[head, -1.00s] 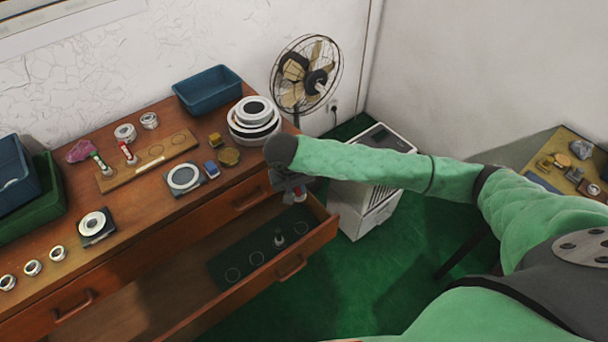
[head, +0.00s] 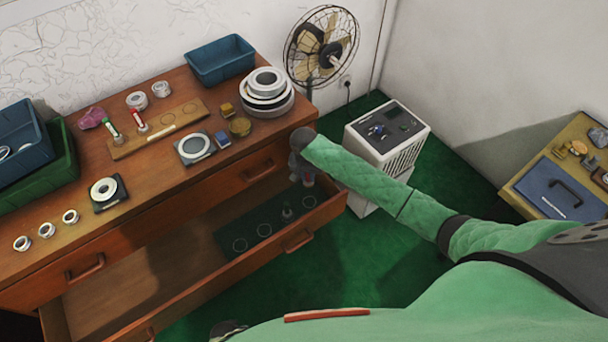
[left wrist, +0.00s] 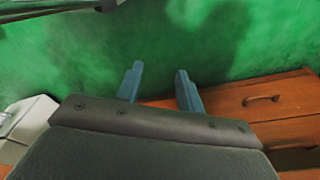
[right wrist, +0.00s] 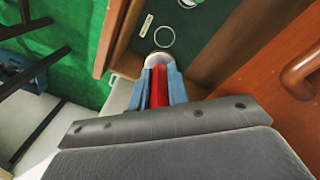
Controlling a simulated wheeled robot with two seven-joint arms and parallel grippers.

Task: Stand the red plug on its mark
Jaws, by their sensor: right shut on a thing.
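My right gripper (right wrist: 160,88) is shut on the red plug (right wrist: 159,84), whose pale round end shows beyond the fingertips. In the head view the red plug (head: 308,180) is at the right end of the open drawer, close to the end of the dark green mat (head: 222,238). The mat has several ring marks; one ring mark (right wrist: 163,37) shows just beyond the plug in the right wrist view. I cannot tell whether the plug touches the mat. My left gripper (left wrist: 158,88) is open and empty, above the green floor.
The drawer front (head: 240,278) and its right side wall are close to the right gripper. The wooden top holds stacked white rings (head: 267,92), a plug board (head: 158,130) and blue bins (head: 220,60). A white cabinet (head: 388,130) stands right of the drawer.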

